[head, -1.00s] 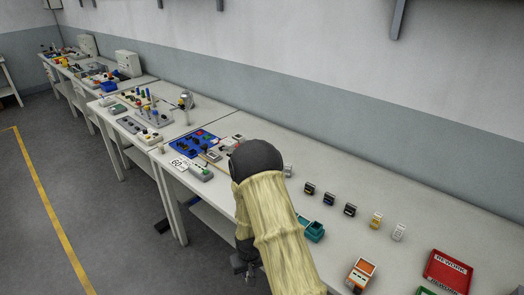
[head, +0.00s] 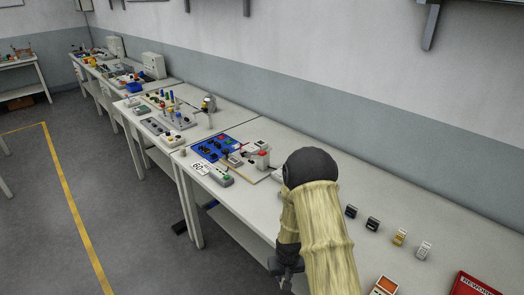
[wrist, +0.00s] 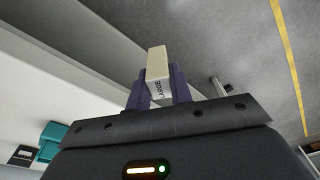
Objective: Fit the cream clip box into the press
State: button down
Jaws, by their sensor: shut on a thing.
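My gripper (wrist: 157,84) is in the wrist view, its two dark purple fingers shut on the cream clip box (wrist: 158,62). The box sticks out past the fingertips and has dark lettering that seems to read LARGE. In the head view my gripper (head: 286,268) hangs low beside the table's front edge, mostly behind my arm, and the box cannot be made out. A small light device with a red top (head: 262,158), which may be the press, stands on the table beyond my arm, apart from the gripper.
A blue board with dark parts (head: 208,150), a grey box with a green button (head: 221,177) and a 60 card (head: 200,168) lie on the table (head: 400,205). A teal holder (wrist: 52,140) shows in the wrist view.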

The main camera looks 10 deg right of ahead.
jog(key=w+r+n+p, duration=0.2)
jog(key=w+r, duration=0.3)
jog(key=r, duration=0.5)
jog(key=w+r+n+p, duration=0.2)
jog(key=w+r+p, duration=0.2)
jog(key=r, duration=0.5)
jog(key=w+r+n+p, duration=0.3)
jog(key=w+r, duration=0.3)
jog(key=r, duration=0.4)
jog(key=shift+r+y+p, duration=0.3)
jog(key=shift+y+p, duration=0.05)
jog(key=shift+y, duration=0.05)
